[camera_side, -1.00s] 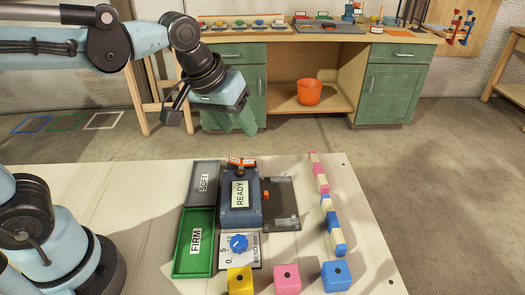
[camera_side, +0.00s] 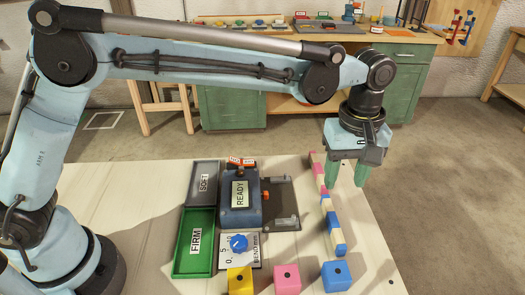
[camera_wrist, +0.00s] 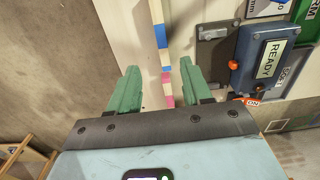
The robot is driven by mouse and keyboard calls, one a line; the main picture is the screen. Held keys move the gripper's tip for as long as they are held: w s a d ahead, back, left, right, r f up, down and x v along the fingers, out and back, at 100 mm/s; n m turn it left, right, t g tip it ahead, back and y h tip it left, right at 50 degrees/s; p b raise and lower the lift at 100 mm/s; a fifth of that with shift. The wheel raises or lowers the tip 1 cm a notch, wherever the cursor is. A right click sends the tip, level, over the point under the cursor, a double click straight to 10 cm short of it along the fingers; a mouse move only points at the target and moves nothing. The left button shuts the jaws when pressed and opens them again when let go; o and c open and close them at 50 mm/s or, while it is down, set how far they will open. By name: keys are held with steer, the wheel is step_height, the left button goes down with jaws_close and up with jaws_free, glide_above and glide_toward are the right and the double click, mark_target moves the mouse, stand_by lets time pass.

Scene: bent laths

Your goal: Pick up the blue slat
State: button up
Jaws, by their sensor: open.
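The blue slat (camera_side: 333,226) has blue and cream bands and lies along the right part of the table in the side view. It also shows in the wrist view (camera_wrist: 161,37), beyond my fingertips. A pink and cream slat (camera_side: 319,174) continues the line behind it, and its pink part shows between my fingers in the wrist view (camera_wrist: 167,88). My gripper (camera_side: 346,180) has green fingers, is open and empty, and hangs by the far end of the line. In the wrist view my gripper (camera_wrist: 159,68) has one finger on each side of the line; its height above is unclear.
A device reading READY (camera_side: 240,193) stands left of the slats, with a dark plate (camera_side: 281,212) between. A grey SOFT tray (camera_side: 203,173) and green FIRM tray (camera_side: 195,267) lie further left. Yellow (camera_side: 240,281), pink (camera_side: 287,279) and blue (camera_side: 336,276) blocks line the front.

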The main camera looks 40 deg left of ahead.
glide_above(334, 219)
steer(key=f, duration=0.6)
steer(key=shift+w+a, duration=0.15)
steer(key=shift+w, duration=0.1)
steer(key=shift+s+f, duration=0.15)
steer(key=shift+f, duration=1.2)
steer(key=shift+s+f, duration=0.15)
steer(key=shift+f, duration=1.2)
jaws_close()
